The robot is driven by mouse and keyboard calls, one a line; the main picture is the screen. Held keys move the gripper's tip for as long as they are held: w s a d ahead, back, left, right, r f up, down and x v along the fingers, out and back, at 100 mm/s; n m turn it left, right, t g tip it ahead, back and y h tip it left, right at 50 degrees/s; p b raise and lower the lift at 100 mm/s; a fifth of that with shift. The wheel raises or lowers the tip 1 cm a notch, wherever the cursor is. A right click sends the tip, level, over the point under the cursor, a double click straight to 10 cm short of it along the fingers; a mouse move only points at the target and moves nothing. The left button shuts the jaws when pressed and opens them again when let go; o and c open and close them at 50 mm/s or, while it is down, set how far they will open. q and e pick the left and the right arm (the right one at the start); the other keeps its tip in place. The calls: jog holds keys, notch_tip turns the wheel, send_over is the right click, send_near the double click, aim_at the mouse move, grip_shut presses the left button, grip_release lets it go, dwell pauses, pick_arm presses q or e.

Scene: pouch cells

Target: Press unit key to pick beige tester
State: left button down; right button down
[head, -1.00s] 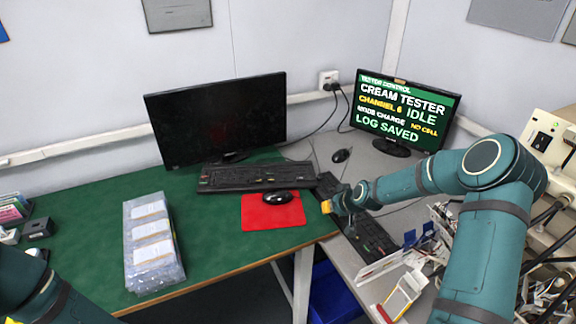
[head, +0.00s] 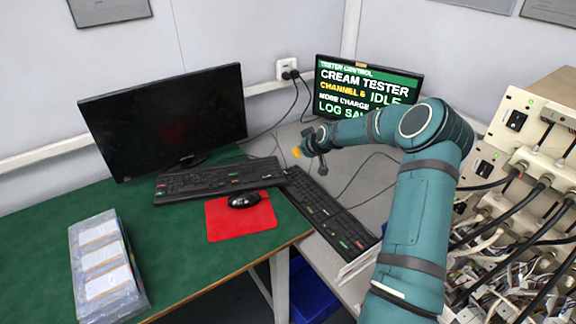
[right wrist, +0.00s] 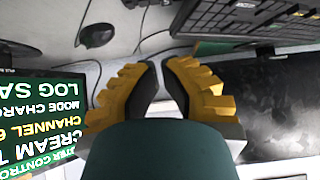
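The tester monitor (head: 367,90) shows CREAM TESTER, CHANNEL 6 and IDLE in the head view. It also shows inverted at the left of the right wrist view (right wrist: 45,115). A black keyboard (head: 325,210) with some coloured keys lies on the grey desk; its key labels are too small to read. My right gripper (head: 298,153) is past the keyboard's far end, in front of the tester monitor. Its yellow fingers (right wrist: 160,80) are empty, with a narrow gap between them in the right wrist view. My left gripper is out of view.
A dark monitor (head: 165,120), another keyboard (head: 215,180) and a mouse (head: 243,200) on a red mat (head: 222,225) occupy the green desk. A pouch-cell tray (head: 140,275) stands front left. Cabled instruments (head: 515,120) crowd the right. A second mouse (right wrist: 95,36) shows in the wrist view.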

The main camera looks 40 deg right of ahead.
jog(key=b, duration=0.2)
send_over(288, 172)
notch_tip(288, 172, down, 8)
jog(key=shift+d+r, duration=0.15)
notch_tip(288, 172, down, 2)
jog(key=shift+s+f, duration=0.1)
jog(key=shift+f, duration=0.65)
